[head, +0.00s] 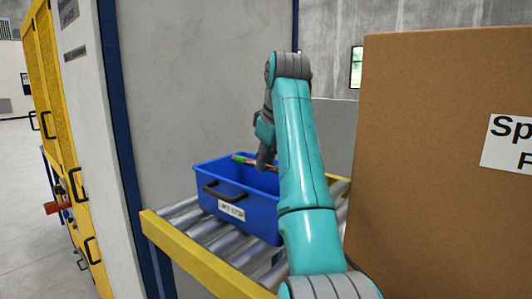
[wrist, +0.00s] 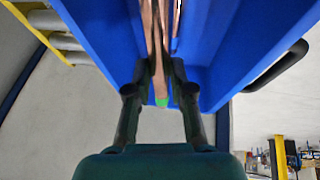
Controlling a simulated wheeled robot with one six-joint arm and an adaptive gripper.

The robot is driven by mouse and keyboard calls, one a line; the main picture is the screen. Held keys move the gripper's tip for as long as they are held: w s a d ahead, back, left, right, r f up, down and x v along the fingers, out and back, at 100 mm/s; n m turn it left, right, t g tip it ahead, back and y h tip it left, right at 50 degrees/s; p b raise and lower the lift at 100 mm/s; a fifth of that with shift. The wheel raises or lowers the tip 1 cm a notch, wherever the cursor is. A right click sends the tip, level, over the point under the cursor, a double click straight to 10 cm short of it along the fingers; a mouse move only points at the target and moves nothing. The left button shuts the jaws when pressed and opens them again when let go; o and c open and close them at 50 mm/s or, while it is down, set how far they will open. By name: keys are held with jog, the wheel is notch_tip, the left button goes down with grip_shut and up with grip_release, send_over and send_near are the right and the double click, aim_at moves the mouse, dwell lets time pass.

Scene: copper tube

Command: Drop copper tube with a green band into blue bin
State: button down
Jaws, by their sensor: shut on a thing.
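The copper tube with a green band (head: 241,159) is held by my gripper (head: 263,166) at the blue bin (head: 255,217), near its back rim. In the wrist view, the tube (wrist: 158,75) runs between the fingers of my gripper (wrist: 161,72), which are shut on it. Its green part (wrist: 161,101) shows near the lower end. Blue bin walls (wrist: 225,45) surround the tube in that view. Another coppery strip shows beside it, and I cannot tell what it is. My arm hides the right part of the bin in the head view.
The bin stands on a roller conveyor with a yellow rail (head: 205,262). A grey panel (head: 190,90) rises behind it. A large cardboard box (head: 430,160) stands close on the right of my arm. Yellow cabinets (head: 60,110) are at the left.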

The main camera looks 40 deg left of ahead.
jog(key=shift+f, duration=0.1)
jog(key=c, duration=0.9)
grip_release()
jog(key=shift+c, duration=0.2)
notch_tip(320, 180, up, 10)
